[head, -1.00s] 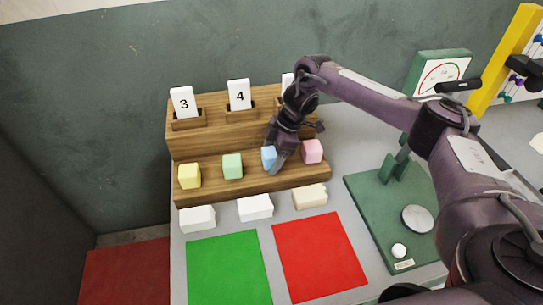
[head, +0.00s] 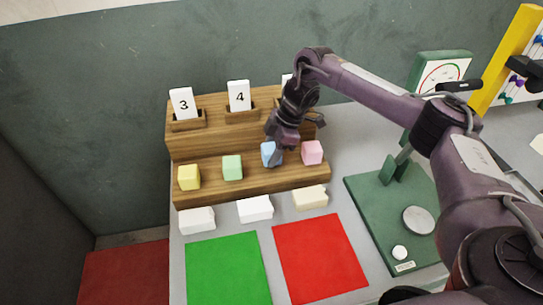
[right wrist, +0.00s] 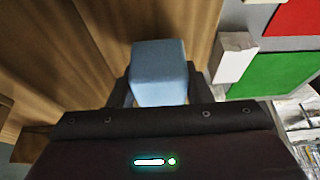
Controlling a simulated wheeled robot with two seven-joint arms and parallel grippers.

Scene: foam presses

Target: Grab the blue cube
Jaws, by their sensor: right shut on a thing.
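The blue cube (head: 267,154) is at the lower step of the wooden stand, between the green cube (head: 232,167) and the pink cube (head: 312,152). My right gripper (head: 273,151) is shut on it from above. In the right wrist view the blue cube (right wrist: 160,72) sits between the two dark fingers (right wrist: 159,92). It looks slightly raised and tilted, but the gap below it is hard to make out. My left gripper is out of view.
A yellow cube (head: 189,177) sits on the same wooden step (head: 252,188). White and cream blocks (head: 256,208) lie in front. Green (head: 228,270) and red (head: 320,257) mats lie nearer. A green scale (head: 392,215) stands at the right.

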